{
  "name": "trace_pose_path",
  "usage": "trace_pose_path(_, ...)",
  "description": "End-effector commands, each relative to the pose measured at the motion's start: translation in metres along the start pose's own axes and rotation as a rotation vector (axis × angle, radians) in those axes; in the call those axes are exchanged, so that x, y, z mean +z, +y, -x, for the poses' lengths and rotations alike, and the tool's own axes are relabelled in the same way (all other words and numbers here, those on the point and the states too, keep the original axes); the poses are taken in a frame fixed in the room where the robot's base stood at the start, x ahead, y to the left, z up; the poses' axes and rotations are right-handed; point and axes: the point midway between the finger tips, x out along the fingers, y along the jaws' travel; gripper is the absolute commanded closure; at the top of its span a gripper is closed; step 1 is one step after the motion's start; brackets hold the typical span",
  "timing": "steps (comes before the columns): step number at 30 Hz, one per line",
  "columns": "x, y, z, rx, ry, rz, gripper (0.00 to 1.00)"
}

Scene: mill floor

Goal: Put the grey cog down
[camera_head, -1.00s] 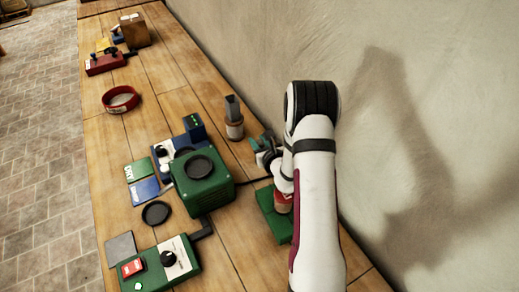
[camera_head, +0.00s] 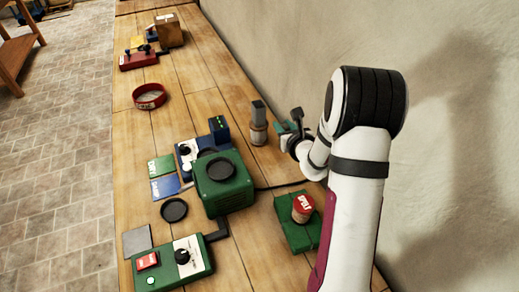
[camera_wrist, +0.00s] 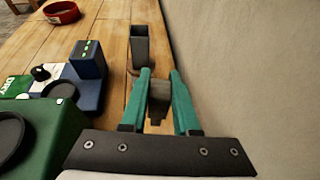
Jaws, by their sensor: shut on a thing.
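My gripper (camera_head: 287,128) is out over the bench near the wall. In the wrist view its two teal fingers (camera_wrist: 160,88) are shut on a small dark grey piece, the grey cog (camera_wrist: 158,108). The fingers hide its sides, so its teeth cannot be made out. In the head view a dark grey bit of the cog (camera_head: 297,115) shows at the fingers. Whether the cog touches the bench cannot be told.
A green machine (camera_head: 224,190) and a blue device (camera_head: 187,152) stand further left. A red-topped tin (camera_head: 303,207) sits on a green pad (camera_head: 288,235). The wall bounds the right.

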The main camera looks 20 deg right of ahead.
Motion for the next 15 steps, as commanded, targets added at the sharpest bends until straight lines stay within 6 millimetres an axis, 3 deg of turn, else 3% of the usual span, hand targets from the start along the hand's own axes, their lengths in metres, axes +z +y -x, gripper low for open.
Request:
trace_pose_path(5,0.012,0.0,0.005,0.0,-0.001,0.0,1.0)
trace_pose_path(15,0.07,0.005,0.028,0.014,-0.002,0.008,1.0)
